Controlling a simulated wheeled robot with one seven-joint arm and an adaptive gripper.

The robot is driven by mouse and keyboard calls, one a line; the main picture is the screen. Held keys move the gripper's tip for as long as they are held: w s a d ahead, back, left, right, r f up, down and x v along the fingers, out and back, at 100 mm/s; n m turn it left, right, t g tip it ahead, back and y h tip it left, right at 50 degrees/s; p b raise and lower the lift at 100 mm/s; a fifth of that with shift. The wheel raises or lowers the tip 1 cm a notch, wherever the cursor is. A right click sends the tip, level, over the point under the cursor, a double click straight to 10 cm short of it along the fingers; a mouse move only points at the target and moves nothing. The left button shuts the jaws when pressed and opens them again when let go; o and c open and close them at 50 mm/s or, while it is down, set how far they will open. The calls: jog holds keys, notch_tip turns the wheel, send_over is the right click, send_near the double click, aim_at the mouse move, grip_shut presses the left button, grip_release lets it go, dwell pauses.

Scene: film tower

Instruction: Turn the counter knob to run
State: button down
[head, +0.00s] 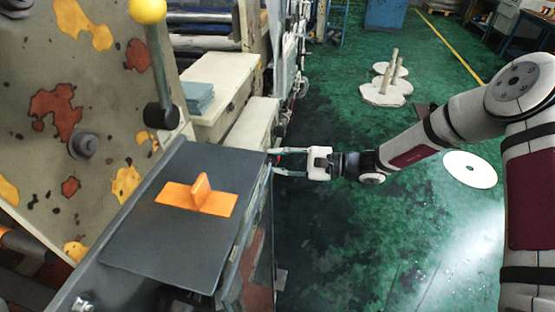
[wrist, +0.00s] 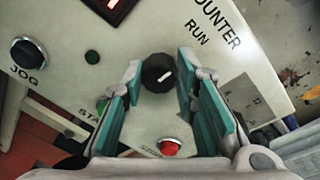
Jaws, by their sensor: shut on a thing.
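The counter knob (wrist: 158,72) is round and black with a white pointer mark, on a pale panel. The mark slants toward the upper right in the wrist view. The word RUN (wrist: 198,34) is printed up and right of the knob, below COUNTER. My gripper (wrist: 160,78) has its teal-padded fingers on both sides of the knob and is shut on it. In the head view my gripper (head: 272,161) reaches left to the machine beside the dark box, and the knob is hidden there.
On the panel are a black JOG knob (wrist: 27,52), a red button (wrist: 170,147) and a green button (wrist: 103,104) near the fingers. Green floor (head: 340,240) is open below the arm.

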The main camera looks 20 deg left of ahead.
dwell(0.3)
jog(key=c, duration=1.2)
grip_release()
jog(key=shift+c, duration=0.2)
jog(key=shift+d, duration=0.1)
jog(key=d+r, duration=0.1)
jog(key=d, duration=1)
jog(key=shift+w+d+r, duration=0.2)
jog(key=shift+w+d, duration=0.15)
jog(key=shift+d, duration=0.05)
